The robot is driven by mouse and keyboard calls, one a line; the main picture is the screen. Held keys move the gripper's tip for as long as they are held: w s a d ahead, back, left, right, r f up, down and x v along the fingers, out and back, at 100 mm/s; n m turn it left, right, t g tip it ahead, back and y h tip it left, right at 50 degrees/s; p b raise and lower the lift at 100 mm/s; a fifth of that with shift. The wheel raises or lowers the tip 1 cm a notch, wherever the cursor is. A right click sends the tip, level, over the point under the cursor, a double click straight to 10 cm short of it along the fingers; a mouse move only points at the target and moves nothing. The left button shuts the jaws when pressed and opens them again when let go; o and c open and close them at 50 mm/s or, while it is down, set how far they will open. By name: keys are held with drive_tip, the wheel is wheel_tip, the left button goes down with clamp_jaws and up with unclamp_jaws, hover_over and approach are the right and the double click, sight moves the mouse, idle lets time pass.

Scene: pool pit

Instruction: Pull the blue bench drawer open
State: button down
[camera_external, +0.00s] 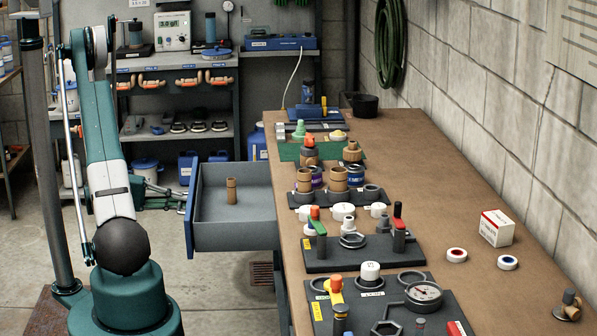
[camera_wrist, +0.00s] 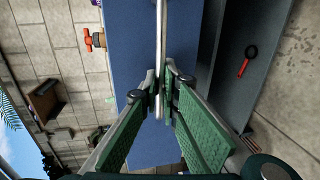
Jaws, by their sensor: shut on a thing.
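The blue bench drawer stands out from the left side of the bench in the external view, with its grey inside wall (camera_external: 235,236) and its blue front edge (camera_external: 190,215) showing. Its blue front (camera_wrist: 130,50) fills the middle of the wrist view. A pale bar handle (camera_wrist: 161,40) runs along that front. My gripper (camera_wrist: 161,88), with green pads, is shut on the bar handle. The fingertips close around the bar near the middle of the wrist view.
The wooden bench top (camera_external: 440,190) carries fittings, valves and a gauge (camera_external: 424,294). In the wrist view a red-handled valve (camera_wrist: 92,40) is at upper left. Bare floor (camera_external: 30,240) lies left of the drawer.

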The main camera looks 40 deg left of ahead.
drive_tip(key=shift+f+v, duration=0.25)
drive_tip(key=shift+v, duration=0.8)
drive_tip(key=shift+f+v, duration=0.2)
drive_tip(key=shift+v, duration=0.9)
drive_tip(key=shift+a, duration=0.1)
drive_tip(key=c, duration=2.9)
unclamp_jaws()
drive_tip(key=shift+o, duration=0.2)
drive_tip(key=v, duration=0.7)
drive_tip(key=shift+s, duration=0.2)
drive_tip(key=shift+w+a+r, duration=0.1)
drive_tip(key=shift+a, duration=0.05)
